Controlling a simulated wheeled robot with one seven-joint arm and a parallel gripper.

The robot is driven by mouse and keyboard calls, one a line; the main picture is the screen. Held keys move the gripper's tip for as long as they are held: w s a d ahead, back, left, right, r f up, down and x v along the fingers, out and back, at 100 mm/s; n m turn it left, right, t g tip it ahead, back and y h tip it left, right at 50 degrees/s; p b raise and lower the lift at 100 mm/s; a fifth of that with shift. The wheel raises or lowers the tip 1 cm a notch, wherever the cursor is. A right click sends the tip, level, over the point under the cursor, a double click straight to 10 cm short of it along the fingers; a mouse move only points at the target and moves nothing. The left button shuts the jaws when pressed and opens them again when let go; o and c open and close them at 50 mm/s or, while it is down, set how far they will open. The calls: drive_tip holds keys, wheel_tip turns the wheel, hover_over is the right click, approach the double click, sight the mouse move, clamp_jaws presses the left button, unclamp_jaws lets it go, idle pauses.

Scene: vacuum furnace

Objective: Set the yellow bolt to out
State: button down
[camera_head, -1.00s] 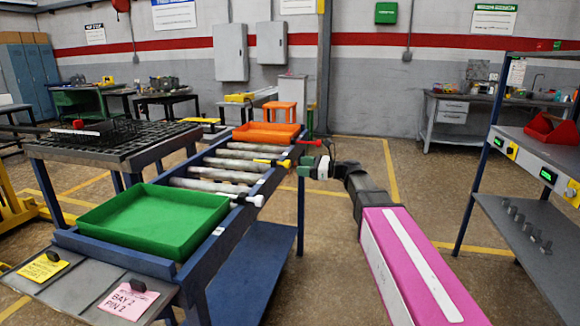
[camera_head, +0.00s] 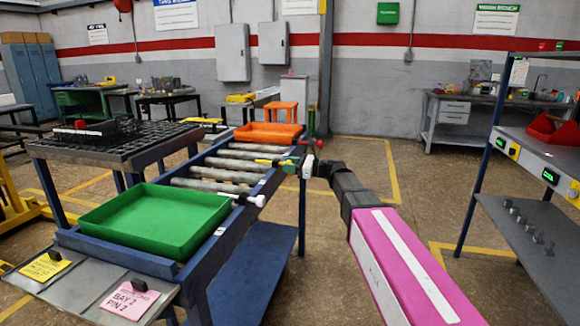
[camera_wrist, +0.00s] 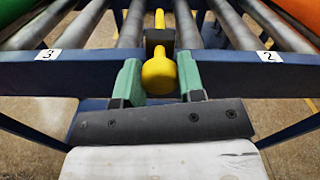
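The yellow bolt has a round yellow knob (camera_wrist: 159,76) on a shaft that runs away from me through a dark guide on the blue rail, between the labels 3 and 2 in the wrist view. In the head view its shaft (camera_head: 263,161) shows at the rail, with the knob mostly hidden by my gripper (camera_head: 293,161). The green fingers of my gripper (camera_wrist: 160,82) stand on either side of the knob in the wrist view, with no clear gap, and appear shut on it.
A white-knobbed bolt (camera_head: 258,200) and a red-knobbed bolt (camera_head: 319,144) stick out of the same rail. A green tray (camera_head: 155,218) and an orange tray (camera_head: 268,134) sit on the roller table. Shelving (camera_head: 515,215) stands at the right, with open floor between.

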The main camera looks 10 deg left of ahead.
drive_tip(key=s+d, duration=0.1)
drive_tip(key=d, duration=0.6)
drive_tip(key=shift+d, duration=0.15)
drive_tip(key=c, duration=0.7)
unclamp_jaws()
drive_tip(key=shift+d, duration=0.1)
drive_tip(key=shift+c, duration=0.2)
drive_tip(key=s+d, duration=0.1)
drive_tip(key=d, duration=0.9)
drive_tip(key=shift+s+d, duration=0.3)
drive_tip(key=shift+d, duration=0.05)
